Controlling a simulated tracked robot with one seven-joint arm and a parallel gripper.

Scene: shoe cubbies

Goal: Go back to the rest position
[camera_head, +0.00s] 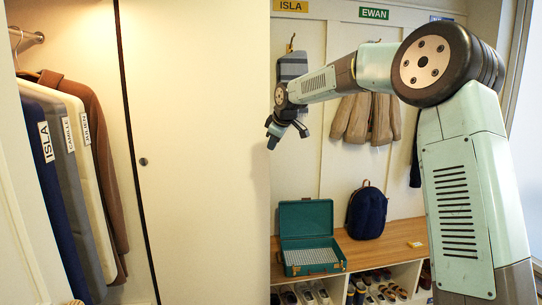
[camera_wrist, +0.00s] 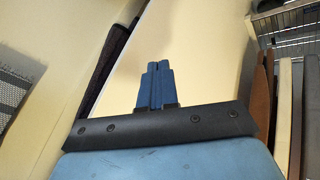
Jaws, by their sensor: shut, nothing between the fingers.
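My gripper (camera_head: 272,136) is at the end of my raised arm in the head view, in front of the back wall and above the bench. In the wrist view my gripper (camera_wrist: 158,68) shows its blue fingers together, with nothing between them. It is apart from the things around it.
Labelled garments (camera_head: 75,165) hang in the open closet at left beside a pale door (camera_head: 195,190). A wooden bench (camera_head: 390,250) holds an open green case (camera_head: 308,235) and a dark blue backpack (camera_head: 367,212). Shoes (camera_head: 385,292) fill cubbies below. A tan jacket (camera_head: 355,118) hangs behind my arm.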

